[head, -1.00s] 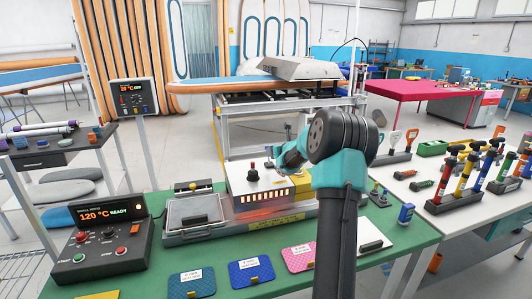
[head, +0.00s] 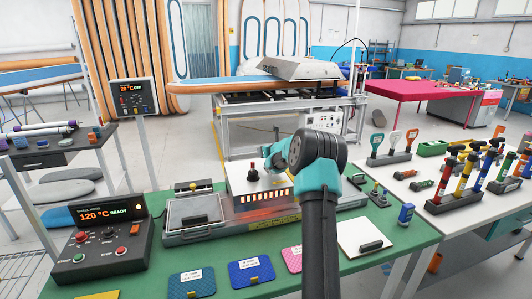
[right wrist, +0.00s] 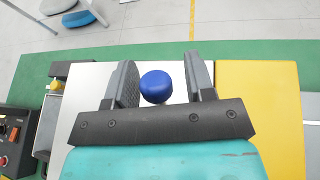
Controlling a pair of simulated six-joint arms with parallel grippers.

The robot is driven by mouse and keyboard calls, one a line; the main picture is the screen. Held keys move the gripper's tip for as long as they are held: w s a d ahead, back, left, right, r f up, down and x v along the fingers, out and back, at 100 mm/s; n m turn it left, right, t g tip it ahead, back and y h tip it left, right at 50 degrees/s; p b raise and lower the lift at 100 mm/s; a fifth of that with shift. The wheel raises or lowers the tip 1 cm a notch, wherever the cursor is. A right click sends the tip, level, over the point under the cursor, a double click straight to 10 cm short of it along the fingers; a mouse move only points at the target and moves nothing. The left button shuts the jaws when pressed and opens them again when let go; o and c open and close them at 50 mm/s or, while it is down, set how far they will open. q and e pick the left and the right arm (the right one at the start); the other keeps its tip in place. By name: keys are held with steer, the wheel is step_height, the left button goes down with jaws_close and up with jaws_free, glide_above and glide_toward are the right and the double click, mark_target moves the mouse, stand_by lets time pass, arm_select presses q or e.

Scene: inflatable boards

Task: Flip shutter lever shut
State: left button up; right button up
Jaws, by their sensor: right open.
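My right gripper (right wrist: 158,83) is open in the right wrist view. A white housing (right wrist: 90,85) lies below. In the head view, my right gripper (head: 269,158) is over the back of the white housing (head: 240,185) and hides part of it. A dark lever with a reddish top (head: 252,174) stands on the housing, left of the gripper. Which knob is the shutter lever is not labelled. My left gripper is not in view.
A control box (head: 103,250) with a lit display stands at the front left of the green bench (head: 225,262). A silver press plate (head: 193,208) is left of the housing. Coloured swatches, including a blue one (head: 251,271), and a white board (head: 350,238) line the front.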

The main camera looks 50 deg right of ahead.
steer(key=shift+c, duration=0.4)
jaws_close()
steer(key=shift+s+a, duration=0.1)
steer(key=shift+s+a+r+n+t+h, duration=0.15)
steer(key=shift+s+r+t+h, duration=0.15)
steer(key=shift+t, duration=0.3)
steer(key=shift+s+a+r+n+t+h, duration=0.1)
steer(key=shift+s+a+t+h, duration=0.1)
steer(key=shift+t+h, duration=0.3)
steer(key=shift+s+a+r+n+t+h, duration=0.15)
steer(key=shift+s+t+h, duration=0.05)
steer(key=shift+t, duration=0.5)
